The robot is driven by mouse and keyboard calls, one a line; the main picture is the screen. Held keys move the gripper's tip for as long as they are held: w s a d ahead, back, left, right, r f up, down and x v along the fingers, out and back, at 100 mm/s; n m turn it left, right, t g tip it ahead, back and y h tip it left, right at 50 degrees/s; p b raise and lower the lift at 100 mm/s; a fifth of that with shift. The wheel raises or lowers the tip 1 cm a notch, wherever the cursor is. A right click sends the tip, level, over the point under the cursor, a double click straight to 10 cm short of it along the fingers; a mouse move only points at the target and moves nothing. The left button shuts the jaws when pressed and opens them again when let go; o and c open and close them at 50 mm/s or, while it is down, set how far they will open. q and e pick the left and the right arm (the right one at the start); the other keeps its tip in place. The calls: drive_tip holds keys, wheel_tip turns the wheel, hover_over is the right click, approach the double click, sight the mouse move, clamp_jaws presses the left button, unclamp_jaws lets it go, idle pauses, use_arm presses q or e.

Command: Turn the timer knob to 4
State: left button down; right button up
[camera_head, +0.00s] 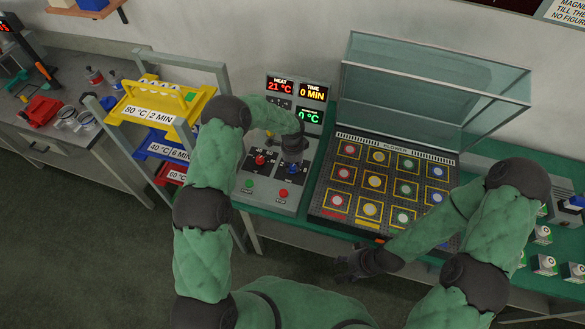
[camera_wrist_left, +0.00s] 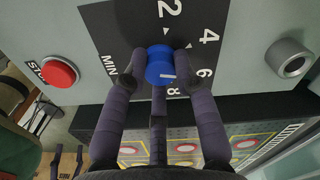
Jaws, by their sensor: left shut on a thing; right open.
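The blue timer knob (camera_head: 292,168) is on the grey control panel (camera_head: 253,190). In the left wrist view the knob (camera_wrist_left: 158,60) sits among the numbers 2, 4, 6, 8 and the word MIN, with a short white mark on its face towards the 6 and 8 side. My left gripper (camera_head: 293,146) is over the knob, its fingers shut on it from both sides in the left wrist view (camera_wrist_left: 157,72). The TIME display (camera_head: 313,92) reads 0 MIN. My right gripper (camera_head: 367,262) is open and empty in front of the bench.
A red knob (camera_head: 260,160), a green button (camera_head: 249,183) and a red button (camera_head: 283,193) are near the timer knob. The HEAT display (camera_head: 280,86) reads 21 °C. A black plate of coloured discs (camera_head: 331,207) under a raised clear lid (camera_head: 440,85) stands right.

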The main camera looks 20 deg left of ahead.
sight(292, 167)
use_arm(q)
drive_tip(key=n+b, duration=0.3)
drive_tip(key=shift+f, duration=0.2)
drive_tip(key=shift+r+n+b, duration=0.15)
drive_tip(key=shift+n+b, duration=1.15)
drive_tip(key=shift+n, duration=0.7)
drive_tip(key=c, duration=1)
unclamp_jaws()
drive_tip(key=shift+r, duration=0.1)
wheel_tip(292, 167, up, 12)
drive_tip(key=shift+f, duration=0.1)
